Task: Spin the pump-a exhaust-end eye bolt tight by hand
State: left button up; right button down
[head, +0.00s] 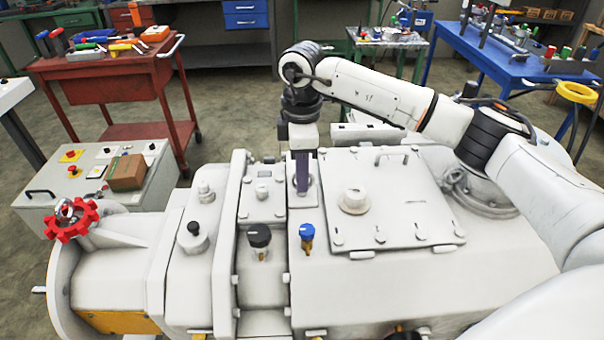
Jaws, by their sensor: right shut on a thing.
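The white pump (410,272) fills the middle and front of the head view. My right gripper (302,186) points straight down at the raised block near the pump's middle, just left of the flat cover plate. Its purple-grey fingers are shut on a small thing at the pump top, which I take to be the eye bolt. The fingers hide most of it, so its ring and thread do not show clearly. I cannot tell how far it is seated. My left gripper is not in view.
A cover plate with a white knob (353,198) lies right of the gripper. Black (259,238) and blue (307,233) knobs stand in front. A red handwheel (72,220) is at left. A red tool cart (105,75) and a blue table (500,55) stand behind.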

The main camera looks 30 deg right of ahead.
jog(key=shift+w+r, duration=0.2)
jog(key=shift+r, duration=0.1)
jog(key=c, duration=2.1)
grip_release()
jog(key=shift+o, duration=1.3)
jog(key=shift+s, duration=0.1)
jog(key=shift+f, duration=0.15)
notch_tip(320, 180, up, 10)
jog(key=shift+r+b, duration=0.2)
jog(key=shift+b, duration=0.35)
